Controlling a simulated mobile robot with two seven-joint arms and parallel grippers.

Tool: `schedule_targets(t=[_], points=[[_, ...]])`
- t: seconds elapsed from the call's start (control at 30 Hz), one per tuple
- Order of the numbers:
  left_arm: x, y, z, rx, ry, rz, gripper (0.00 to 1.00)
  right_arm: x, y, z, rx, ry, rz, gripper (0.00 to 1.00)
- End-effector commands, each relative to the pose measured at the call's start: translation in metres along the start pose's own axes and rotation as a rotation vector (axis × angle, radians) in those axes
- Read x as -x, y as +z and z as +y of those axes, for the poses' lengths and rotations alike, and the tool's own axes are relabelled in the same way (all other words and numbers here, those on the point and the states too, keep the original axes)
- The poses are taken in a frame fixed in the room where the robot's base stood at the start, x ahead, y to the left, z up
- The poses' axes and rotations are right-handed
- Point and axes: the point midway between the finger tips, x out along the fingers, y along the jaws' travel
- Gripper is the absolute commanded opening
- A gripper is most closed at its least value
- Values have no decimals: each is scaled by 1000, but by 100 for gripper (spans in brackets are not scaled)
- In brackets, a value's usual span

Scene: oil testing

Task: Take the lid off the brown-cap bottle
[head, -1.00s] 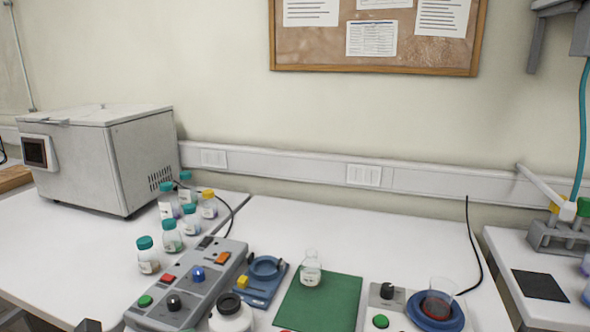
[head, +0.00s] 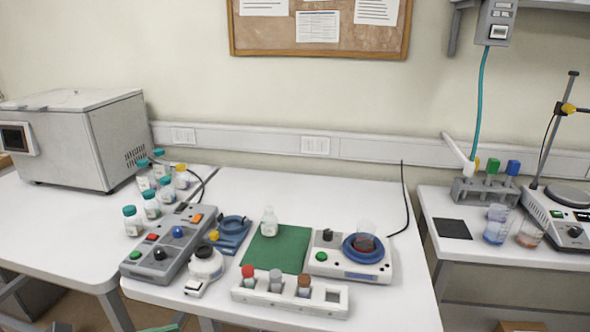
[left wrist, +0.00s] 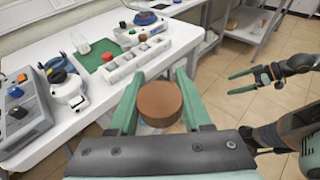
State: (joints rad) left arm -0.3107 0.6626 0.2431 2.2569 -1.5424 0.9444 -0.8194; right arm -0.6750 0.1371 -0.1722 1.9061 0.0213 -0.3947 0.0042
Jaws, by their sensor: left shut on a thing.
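In the left wrist view, my left gripper (left wrist: 158,95) has its green fingers on either side of the brown-cap bottle. The cap appears to be on the bottle. They are in front of the table edge, over the floor. My right gripper (left wrist: 232,84) is at the right of this view, open and empty, its fingers pointing toward the held bottle. In the head view, only a sliver of green shows at the bottom edge; neither gripper shows clearly.
A white rack (head: 245,294) near the table's front edge holds red-, grey- and brown-topped items. Behind it are a green mat (head: 285,256) with a clear bottle (head: 269,222), and a hotplate (head: 338,267). A button box (head: 160,262) and several capped bottles stand left.

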Motion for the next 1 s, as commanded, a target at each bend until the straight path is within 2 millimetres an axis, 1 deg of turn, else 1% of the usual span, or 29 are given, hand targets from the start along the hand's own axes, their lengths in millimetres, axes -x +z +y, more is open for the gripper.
schedule_targets(t=[0.03, 0.13, 0.57, 0.67, 1.0], points=[[1, 1, 0, 0, 0, -1, 0, 2, -3, -5, -15, -9, 4, 100], [1, 2, 0, 1, -1, -5, 0, 2, -4, -9, -27, -16, 6, 100], [-1, 3, -2, -5, -15, -1, 0, 2, -3, -9, -25, -15, 5, 100], [-6, 9, -6, -19, -52, -1, 0, 2, -3, -8, -25, -15, 6, 100], [-36, 42, -33, -92, -287, -3, 0, 2, -3, -8, -24, -15, 6, 100]])
